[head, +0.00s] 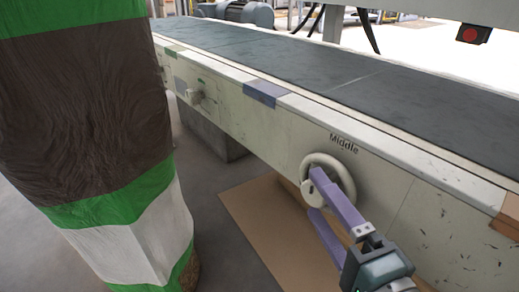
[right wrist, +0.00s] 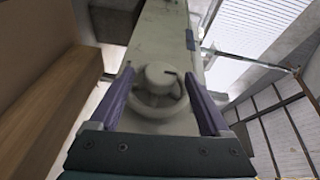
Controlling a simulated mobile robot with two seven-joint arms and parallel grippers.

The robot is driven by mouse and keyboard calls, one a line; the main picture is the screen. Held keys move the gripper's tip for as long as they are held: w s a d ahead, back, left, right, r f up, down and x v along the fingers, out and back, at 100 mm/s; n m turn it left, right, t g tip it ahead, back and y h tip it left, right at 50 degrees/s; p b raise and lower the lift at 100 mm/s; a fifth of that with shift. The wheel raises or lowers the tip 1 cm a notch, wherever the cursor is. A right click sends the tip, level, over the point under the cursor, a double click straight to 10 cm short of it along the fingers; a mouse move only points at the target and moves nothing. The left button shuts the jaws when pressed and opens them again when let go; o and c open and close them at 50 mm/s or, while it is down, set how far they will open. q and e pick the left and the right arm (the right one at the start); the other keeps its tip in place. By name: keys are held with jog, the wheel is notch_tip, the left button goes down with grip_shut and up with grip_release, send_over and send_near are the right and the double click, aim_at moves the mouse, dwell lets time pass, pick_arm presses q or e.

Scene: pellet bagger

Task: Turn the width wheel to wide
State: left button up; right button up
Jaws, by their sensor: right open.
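The width wheel (head: 324,157) is a pale round handwheel with a hub, on the side of the conveyor frame below the printed word "Middle" (head: 344,143). My right gripper (head: 317,192) is open at the wheel, with its purple fingers in front of part of the rim. In the right wrist view the wheel (right wrist: 155,110) lies between the two open fingers (right wrist: 158,77), one on each side. I cannot tell whether the fingers touch the rim. My left gripper is not in view.
A large green, brown and white striped sack (head: 90,110) fills the left. The dark conveyor belt (head: 270,55) runs above the wheel. A cardboard sheet (head: 265,225) lies on the floor below. A red button (head: 470,34) is at top right.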

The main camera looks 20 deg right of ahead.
jog(key=shift+w, duration=0.5)
jog(key=shift+c, duration=0.3)
jog(key=c, duration=0.3)
grip_shut()
jog(key=shift+r, duration=0.15)
jog(key=g+p, duration=0.1)
jog(key=p, duration=0.4)
jog(key=r+n+g+p, duration=0.1)
jog(key=g+p, duration=0.1)
jog(key=p, duration=0.3)
jog(key=g+p, duration=0.2)
jog(key=p, duration=0.3)
jog(key=shift+w+r+n+h, duration=0.15)
jog(key=shift+n+h, duration=0.15)
jog(key=shift+n, duration=0.1)
jog(key=shift+f+g+p, duration=0.2)
jog(key=shift+g+p, duration=0.4)
jog(key=shift+p, duration=0.15)
jog(key=shift+f, duration=0.1)
